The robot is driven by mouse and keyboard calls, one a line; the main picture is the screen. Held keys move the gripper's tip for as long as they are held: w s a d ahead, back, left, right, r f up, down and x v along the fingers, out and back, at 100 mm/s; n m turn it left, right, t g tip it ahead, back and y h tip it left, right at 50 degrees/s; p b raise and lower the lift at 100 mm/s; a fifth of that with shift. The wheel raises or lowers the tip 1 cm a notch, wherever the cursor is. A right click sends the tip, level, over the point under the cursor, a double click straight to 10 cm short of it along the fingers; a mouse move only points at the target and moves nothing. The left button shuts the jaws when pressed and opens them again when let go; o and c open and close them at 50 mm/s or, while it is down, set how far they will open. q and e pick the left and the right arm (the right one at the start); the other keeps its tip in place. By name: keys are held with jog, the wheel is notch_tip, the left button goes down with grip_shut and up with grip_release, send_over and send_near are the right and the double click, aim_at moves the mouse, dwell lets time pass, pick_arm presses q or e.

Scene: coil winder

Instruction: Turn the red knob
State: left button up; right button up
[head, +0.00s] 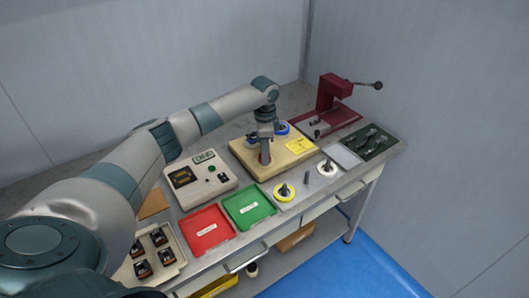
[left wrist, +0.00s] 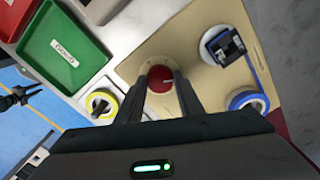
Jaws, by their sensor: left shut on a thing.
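The red knob (left wrist: 161,80) sits on the tan board (head: 296,156), on the bench. My left gripper (left wrist: 160,83) points down at it with one finger on each side, shut on the knob, in the left wrist view. In the head view my left gripper (head: 265,153) stands upright over the board and covers most of the knob. A light mark shows on the knob's top.
A control box (head: 201,179), a red tray (head: 206,231) and a green tray (head: 248,205) are left of the board. A yellow-ringed spool (head: 285,193) and a white spool (head: 328,168) stand in front. A dark red press (head: 332,93) stands behind right.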

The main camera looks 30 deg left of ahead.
pick_arm(q)
jog(key=shift+r+n+p, duration=0.2)
jog(key=shift+n+p, duration=0.4)
jog(key=shift+p, duration=0.4)
jog(key=n+p, duration=0.8)
jog(key=p, duration=0.1)
jog(key=n+p, duration=0.2)
jog(key=n, duration=0.1)
jog(key=shift+p, duration=0.4)
jog(key=shift+n+p, duration=0.55)
jog(key=shift+n, duration=0.45)
jog(key=n, duration=0.2)
jog(key=shift+f+n+p, duration=0.15)
jog(key=shift+n+p, duration=0.15)
jog(key=shift+p, duration=0.1)
jog(key=n, duration=0.3)
jog(key=shift+n, duration=2.2)
